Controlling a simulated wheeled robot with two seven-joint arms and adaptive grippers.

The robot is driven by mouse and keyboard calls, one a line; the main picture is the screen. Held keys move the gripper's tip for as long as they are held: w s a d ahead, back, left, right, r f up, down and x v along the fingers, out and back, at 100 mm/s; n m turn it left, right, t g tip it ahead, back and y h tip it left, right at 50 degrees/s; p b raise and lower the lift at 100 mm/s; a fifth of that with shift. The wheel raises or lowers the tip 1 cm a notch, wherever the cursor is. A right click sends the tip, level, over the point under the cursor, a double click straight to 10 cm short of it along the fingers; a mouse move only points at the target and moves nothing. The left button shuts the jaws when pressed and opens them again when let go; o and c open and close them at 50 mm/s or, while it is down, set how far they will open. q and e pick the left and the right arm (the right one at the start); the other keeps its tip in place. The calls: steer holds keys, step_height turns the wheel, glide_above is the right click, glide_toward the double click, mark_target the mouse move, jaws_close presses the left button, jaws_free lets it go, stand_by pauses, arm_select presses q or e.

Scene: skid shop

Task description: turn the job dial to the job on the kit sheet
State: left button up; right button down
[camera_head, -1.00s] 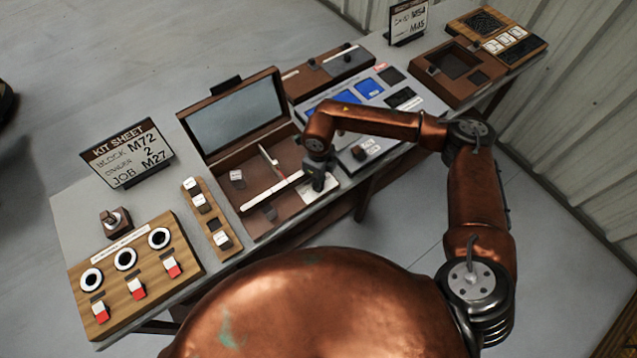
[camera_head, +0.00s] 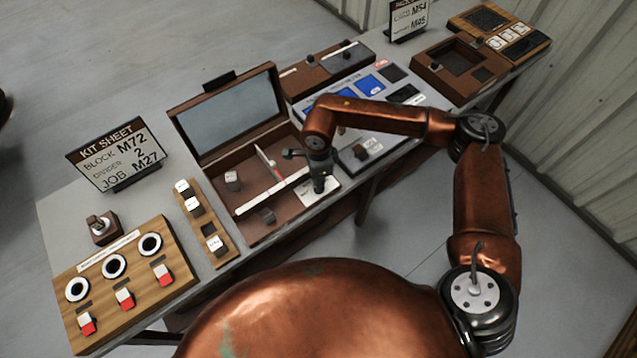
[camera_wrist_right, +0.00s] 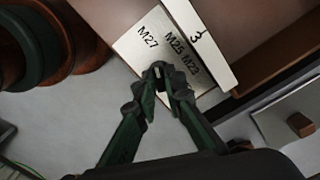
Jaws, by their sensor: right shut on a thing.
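The kit sheet (camera_head: 118,153) stands at the back left of the bench and reads block M72, divider 2, job M27. The job dial sits on a pale plate (camera_wrist_right: 130,48) at the front right corner of the open wooden case; the plate also shows in the head view (camera_head: 306,197). The plate's marks read M27, M25 and what looks like M23. My right gripper (camera_wrist_right: 158,74) is shut on the small dark dial knob, and its fingers hide most of it. It also shows in the head view (camera_head: 320,188), pointing down. My left gripper is out of view.
The case (camera_head: 250,215) has its lid raised, with a white divider strip (camera_head: 272,192) and small blocks inside. A wooden switch panel (camera_head: 120,285) and block rack (camera_head: 205,225) lie left. A blue-marked panel (camera_head: 370,85) and brown trays (camera_head: 455,65) lie right.

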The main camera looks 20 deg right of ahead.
stand_by(0.5)
steer(key=c, duration=2)
jaws_free()
step_height(320, 180, up, 12)
steer(key=shift+r, duration=0.1)
